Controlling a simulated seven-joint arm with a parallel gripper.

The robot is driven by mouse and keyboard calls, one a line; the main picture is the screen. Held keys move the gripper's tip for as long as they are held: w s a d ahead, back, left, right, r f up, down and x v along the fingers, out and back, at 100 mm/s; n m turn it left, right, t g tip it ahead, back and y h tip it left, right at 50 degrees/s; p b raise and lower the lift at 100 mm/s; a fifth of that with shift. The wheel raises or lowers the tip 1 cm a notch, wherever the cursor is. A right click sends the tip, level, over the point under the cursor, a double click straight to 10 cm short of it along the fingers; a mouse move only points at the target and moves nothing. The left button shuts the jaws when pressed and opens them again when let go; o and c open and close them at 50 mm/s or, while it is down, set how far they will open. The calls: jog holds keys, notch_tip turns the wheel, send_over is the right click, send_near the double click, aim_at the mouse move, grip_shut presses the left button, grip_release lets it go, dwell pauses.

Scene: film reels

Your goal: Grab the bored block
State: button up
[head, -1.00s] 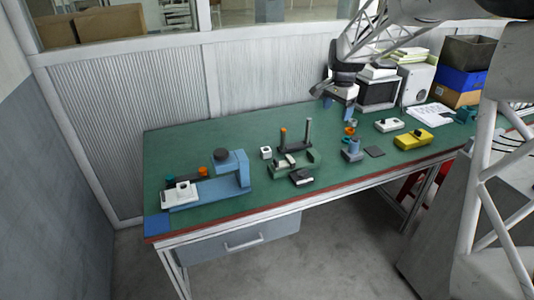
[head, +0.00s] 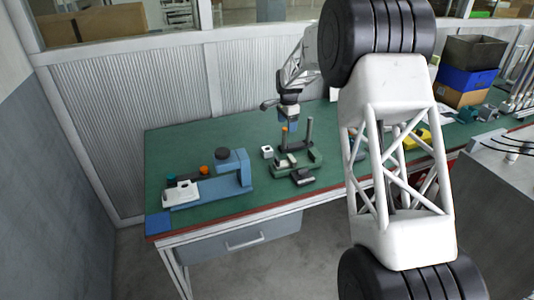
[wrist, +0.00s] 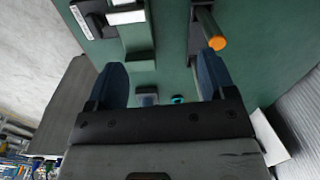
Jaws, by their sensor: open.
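A small white block with a dark hole in its top (head: 267,152) stands on the green table, left of the two-post stand; it looks like the bored block. My gripper (head: 291,127) is above the table behind that stand, to the right of and higher than the block. In the wrist view my gripper's two blue fingers (wrist: 160,85) are spread apart with nothing between them. I cannot make out the white block in the wrist view.
A green fixture (head: 290,163) and a black item (head: 302,177) lie in front. A blue machine (head: 215,187) stands left. My arm hides part of the table's right side.

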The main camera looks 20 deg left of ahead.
jog(key=m, duration=0.1)
send_near(267, 149)
jog(key=s, duration=0.1)
jog(key=shift+f, duration=0.45)
jog(key=shift+d, duration=0.1)
jog(key=shift+f, duration=1.3)
jog(key=shift+f, duration=0.15)
jog(key=shift+s+d+f, duration=0.1)
jog(key=shift+d+f, duration=0.05)
jog(key=shift+f, duration=2.3)
jog(key=shift+c, duration=0.4)
jog(key=c, duration=1)
